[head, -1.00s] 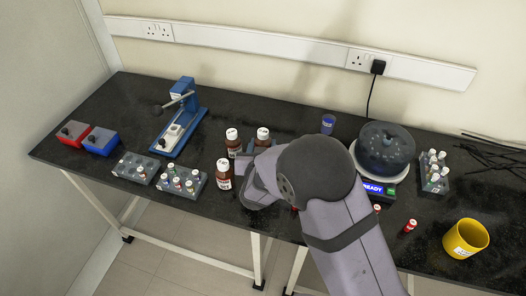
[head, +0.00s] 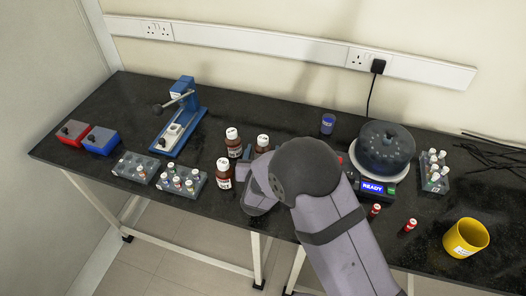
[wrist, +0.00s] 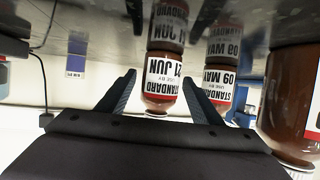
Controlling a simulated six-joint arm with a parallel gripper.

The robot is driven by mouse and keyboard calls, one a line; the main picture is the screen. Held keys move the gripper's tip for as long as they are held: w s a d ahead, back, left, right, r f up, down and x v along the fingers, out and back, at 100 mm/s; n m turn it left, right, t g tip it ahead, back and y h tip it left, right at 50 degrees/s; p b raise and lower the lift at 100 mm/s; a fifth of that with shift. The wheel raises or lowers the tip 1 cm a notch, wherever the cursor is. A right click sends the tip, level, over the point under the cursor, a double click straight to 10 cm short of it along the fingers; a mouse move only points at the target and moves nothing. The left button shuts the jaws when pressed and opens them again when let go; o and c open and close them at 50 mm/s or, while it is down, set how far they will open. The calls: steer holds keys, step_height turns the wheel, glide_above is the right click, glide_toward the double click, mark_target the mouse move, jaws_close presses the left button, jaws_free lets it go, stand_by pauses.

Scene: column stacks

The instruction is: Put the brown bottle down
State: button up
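Three brown bottles with white caps and labels stand close together left of my gripper and behind it in the head view. The brown bottle (head: 262,143) at the right rear of this group stands upright on the black bench; it seems to be the "JUN" bottle (wrist: 164,62) in the wrist view, which is upside down. My gripper (wrist: 160,78) is open: its fingers are apart, with the "JUN" bottle just beyond and between their tips and a gap beside the left finger.
The "09 MAY" brown bottle (wrist: 221,65) is close beside, and a front brown bottle (head: 223,173) stands nearer. Tube racks (head: 182,181) and a blue press (head: 180,122) are left.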

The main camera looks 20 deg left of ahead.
steer(key=shift+r, duration=0.15)
steer(key=shift+s, duration=0.15)
steer(key=b+v, duration=0.1)
steer(key=v, duration=1)
steer(key=shift+s+d+r, duration=0.1)
steer(key=shift+s+r, duration=0.05)
steer(key=shift+s, duration=0.25)
steer(key=shift+w, duration=0.1)
